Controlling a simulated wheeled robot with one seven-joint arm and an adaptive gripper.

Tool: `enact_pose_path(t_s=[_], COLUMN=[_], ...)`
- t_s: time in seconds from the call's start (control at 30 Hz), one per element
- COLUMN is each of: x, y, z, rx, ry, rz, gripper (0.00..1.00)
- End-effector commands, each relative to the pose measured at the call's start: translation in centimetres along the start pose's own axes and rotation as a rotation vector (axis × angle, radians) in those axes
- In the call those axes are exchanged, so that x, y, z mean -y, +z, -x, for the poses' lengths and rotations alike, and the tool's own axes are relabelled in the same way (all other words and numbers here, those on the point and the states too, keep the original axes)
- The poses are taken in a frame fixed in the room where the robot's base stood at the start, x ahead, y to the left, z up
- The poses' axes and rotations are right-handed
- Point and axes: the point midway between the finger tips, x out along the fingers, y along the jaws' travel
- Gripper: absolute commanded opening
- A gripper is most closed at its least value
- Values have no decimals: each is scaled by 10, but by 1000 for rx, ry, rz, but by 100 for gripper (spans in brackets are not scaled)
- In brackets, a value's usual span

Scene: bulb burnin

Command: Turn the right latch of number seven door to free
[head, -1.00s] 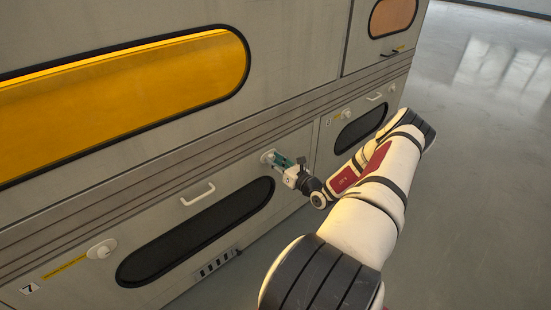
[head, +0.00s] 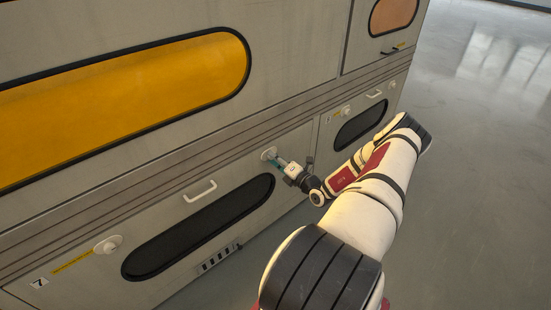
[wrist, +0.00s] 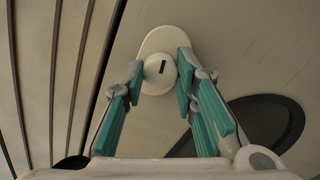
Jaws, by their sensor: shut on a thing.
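The number seven door (head: 150,207) is the low grey panel with a dark oval window and a "7" label (head: 39,283) at its lower left. Its right latch (head: 268,153) is a pale round knob at the upper right of the door. In the wrist view the latch (wrist: 158,74) shows a short dark slot, nearly upright, on a rounded pale plate (wrist: 165,38). My gripper (wrist: 160,66) has its teal fingers on both sides of the knob, shut on it. In the head view my gripper (head: 276,161) reaches the latch from the right and partly hides it.
The door's left latch (head: 108,245) sits beside a yellow strip (head: 72,263). A white pull handle (head: 200,191) stands out above the dark window (head: 200,228). A neighbouring door with its own latch (head: 346,110) is to the right. The floor at right is clear.

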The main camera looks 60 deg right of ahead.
Motion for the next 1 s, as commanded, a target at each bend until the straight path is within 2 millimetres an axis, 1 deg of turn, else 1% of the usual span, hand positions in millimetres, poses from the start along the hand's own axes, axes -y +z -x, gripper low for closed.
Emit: enact_pose_path(t_s=[0.2, 0.4, 0.97, 1.0], x=[0, 1, 1, 1], y=[0, 0, 0, 0], z=[0, 0, 0, 0], rx=[1, 1, 1, 1], ry=[-1, -2, -3, -3], rz=[-129, -199, -232, -232], gripper=[0, 0, 0, 28])
